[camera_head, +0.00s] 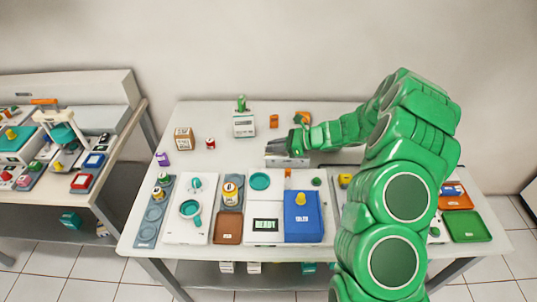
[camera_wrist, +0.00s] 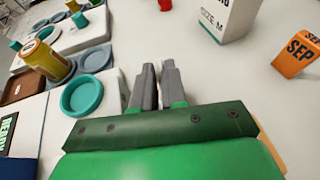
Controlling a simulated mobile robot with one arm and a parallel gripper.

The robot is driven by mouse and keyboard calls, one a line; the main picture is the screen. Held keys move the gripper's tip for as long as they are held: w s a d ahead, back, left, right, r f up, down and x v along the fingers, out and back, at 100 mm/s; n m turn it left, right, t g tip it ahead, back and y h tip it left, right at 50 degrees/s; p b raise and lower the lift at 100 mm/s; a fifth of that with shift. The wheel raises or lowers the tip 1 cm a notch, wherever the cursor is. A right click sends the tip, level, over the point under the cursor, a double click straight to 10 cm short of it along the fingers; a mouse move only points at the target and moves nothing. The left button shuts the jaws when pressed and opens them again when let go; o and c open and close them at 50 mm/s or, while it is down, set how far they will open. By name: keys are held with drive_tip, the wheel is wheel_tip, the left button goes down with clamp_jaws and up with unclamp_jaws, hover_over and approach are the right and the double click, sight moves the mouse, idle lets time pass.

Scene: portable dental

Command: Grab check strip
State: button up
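My gripper (camera_head: 276,147) is over the back middle of the white table, at a low white box (camera_head: 287,161). In the wrist view its two grey fingers (camera_wrist: 158,75) stand close together with a narrow gap.
A teal round dish (camera_head: 260,181) is close in front of my gripper, also in the wrist view (camera_wrist: 82,98). A white SIZE M box (camera_head: 244,126) and an orange SEP block (camera_wrist: 297,52) stand behind. A blue box (camera_head: 304,228) and several trays fill the front.

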clamp_jaws()
